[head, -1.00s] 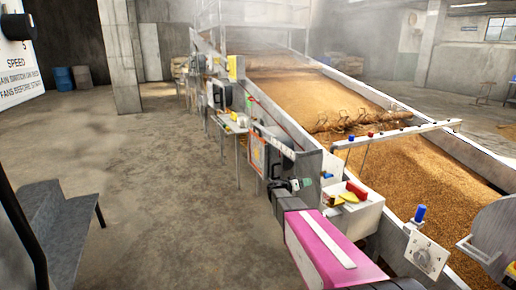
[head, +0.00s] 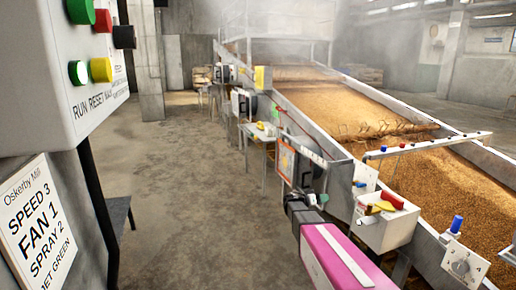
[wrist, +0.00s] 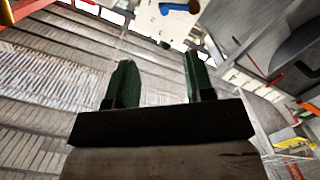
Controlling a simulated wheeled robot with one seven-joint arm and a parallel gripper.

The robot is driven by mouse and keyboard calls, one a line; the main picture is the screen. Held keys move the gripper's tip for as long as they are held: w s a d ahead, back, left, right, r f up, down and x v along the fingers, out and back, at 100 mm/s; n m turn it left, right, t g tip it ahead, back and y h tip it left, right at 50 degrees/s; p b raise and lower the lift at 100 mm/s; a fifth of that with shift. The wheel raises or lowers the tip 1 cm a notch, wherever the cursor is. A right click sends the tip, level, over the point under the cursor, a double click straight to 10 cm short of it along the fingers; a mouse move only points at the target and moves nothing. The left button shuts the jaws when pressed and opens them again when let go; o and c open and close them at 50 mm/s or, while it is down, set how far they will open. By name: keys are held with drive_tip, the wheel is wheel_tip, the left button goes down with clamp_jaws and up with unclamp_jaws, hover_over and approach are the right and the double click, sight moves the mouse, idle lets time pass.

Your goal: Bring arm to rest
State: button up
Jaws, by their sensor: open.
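My arm reaches forward from the bottom of the head view, with a magenta link (head: 335,262) and a dark wrist beyond it. My gripper (head: 318,200) is small in the head view, beside the long grain bed's near side wall. In the wrist view my gripper (wrist: 158,80) shows two green fingers set well apart, with nothing between them. The gripper is open and empty. No contact between the gripper and the machine can be made out.
A control panel (head: 85,80) with coloured buttons stands close at left, with a settings sign (head: 40,220) below it. A white box (head: 388,226) with red and yellow items hangs on the bed wall, right of my arm. The concrete floor (head: 185,190) is clear between.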

drive_tip(key=s+a+f+n+g+y, duration=0.1)
drive_tip(key=s+f+g+y, duration=0.15)
drive_tip(key=s, duration=0.55)
drive_tip(key=s+a+f+n+g+y, duration=0.1)
drive_tip(key=s+f+n+y, duration=0.2)
drive_tip(key=s, duration=0.4)
drive_tip(key=s+a+f+n+g+y, duration=0.1)
drive_tip(key=s+a+n+y, duration=0.2)
drive_tip(key=s+a+y, duration=0.7)
drive_tip(key=s, duration=0.4)
drive_tip(key=shift+a+f+g+y, duration=0.15)
drive_tip(key=shift+a+g+y, duration=0.2)
